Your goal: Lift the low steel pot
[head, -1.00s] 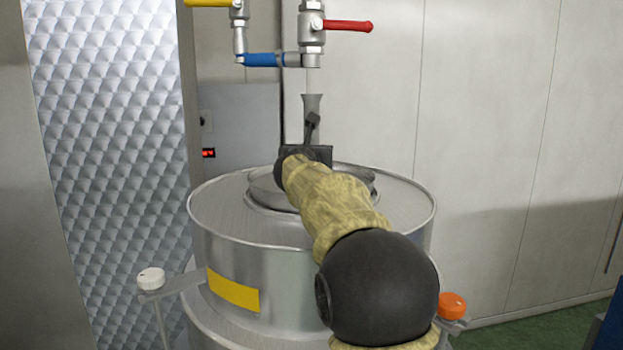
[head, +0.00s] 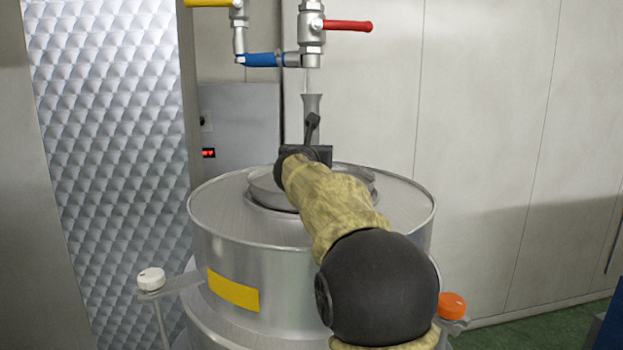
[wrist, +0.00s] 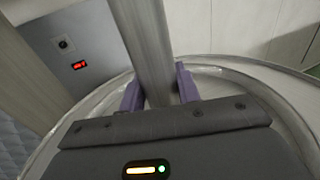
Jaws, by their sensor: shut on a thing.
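The low steel pot (head: 266,192) is a shallow round vessel on top of a steel drum (head: 225,215). My arm hides much of it. A grey steel bar that flares at its top, seemingly the pot's handle (head: 311,102), rises behind my gripper (head: 312,130). In the wrist view the two purple fingers of my gripper (wrist: 160,92) stand on either side of this grey bar (wrist: 150,50), shut on it. The pot's bowl does not show in the wrist view, and I cannot tell whether the pot is clear of the drum.
A grey box with a red display (head: 240,130) stands behind. A white knob (head: 151,279) and an orange knob (head: 452,305) flank the drum.

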